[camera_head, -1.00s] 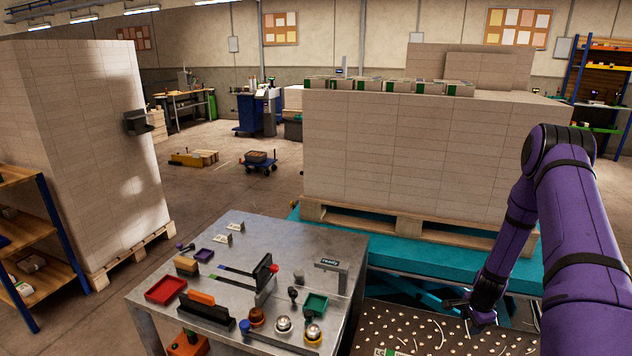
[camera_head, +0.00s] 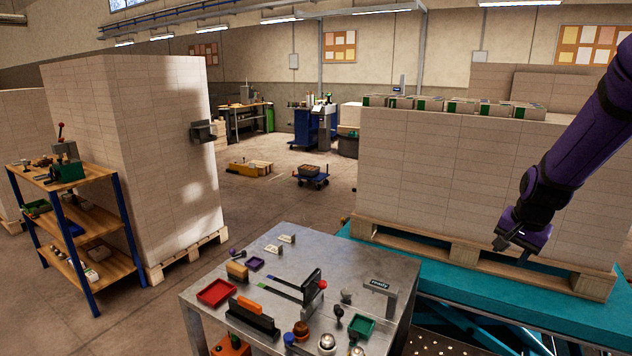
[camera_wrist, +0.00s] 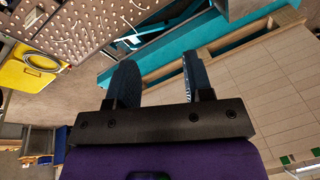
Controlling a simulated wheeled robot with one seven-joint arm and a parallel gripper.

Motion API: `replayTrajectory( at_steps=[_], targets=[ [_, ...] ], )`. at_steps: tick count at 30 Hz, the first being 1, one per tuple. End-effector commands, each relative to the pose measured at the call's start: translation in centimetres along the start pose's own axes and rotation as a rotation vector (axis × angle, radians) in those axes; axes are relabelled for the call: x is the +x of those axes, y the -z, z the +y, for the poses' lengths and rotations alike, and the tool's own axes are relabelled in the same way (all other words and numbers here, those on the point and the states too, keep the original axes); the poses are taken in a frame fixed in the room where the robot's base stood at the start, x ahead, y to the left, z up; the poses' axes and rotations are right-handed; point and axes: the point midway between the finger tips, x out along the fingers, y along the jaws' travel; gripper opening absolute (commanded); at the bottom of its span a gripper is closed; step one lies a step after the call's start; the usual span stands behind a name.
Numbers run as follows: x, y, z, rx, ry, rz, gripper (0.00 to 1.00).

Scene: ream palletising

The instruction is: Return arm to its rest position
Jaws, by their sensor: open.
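My purple arm comes in from the right edge in the head view. My gripper (camera_head: 512,246) hangs in front of the lower right part of the big ream stack (camera_head: 450,170), apart from the table. In the wrist view my gripper (camera_wrist: 156,82) shows two dark fingers set apart with nothing between them. The ream stack stands on a wooden pallet (camera_head: 400,236) on a teal lift platform (camera_head: 480,285). Several reams with green labels (camera_head: 462,106) lie in a row on top of the stack.
A metal table (camera_head: 215,272) with trays and small tools stands in front. A second tall stack (camera_head: 140,150) and a blue-framed shelf (camera_head: 75,235) stand at the left. A perforated plate (camera_wrist: 105,25) and a yellow case (camera_wrist: 30,70) show in the wrist view.

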Motion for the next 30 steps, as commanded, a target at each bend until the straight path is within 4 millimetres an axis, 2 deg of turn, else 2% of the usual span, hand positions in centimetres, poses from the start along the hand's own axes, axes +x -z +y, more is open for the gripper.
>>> replayTrajectory(
  at_steps=[1,3,10,15,24,30],
  targets=[
    [-1.9,-0.8,-0.6,-0.039,0.010,0.011,0.47],
    [-4.2,-2.1,-1.1,-0.091,0.018,0.018,0.47],
    [-11.0,-6.8,-1.7,-0.262,0.042,0.043,0.47],
    [-15.3,-10.5,-1.4,-0.384,0.058,0.063,0.47],
    [-21.5,-17.2,1.0,-0.595,0.085,0.104,0.47],
    [-24.3,-21.5,3.5,-0.729,0.100,0.133,0.47]
  ],
)
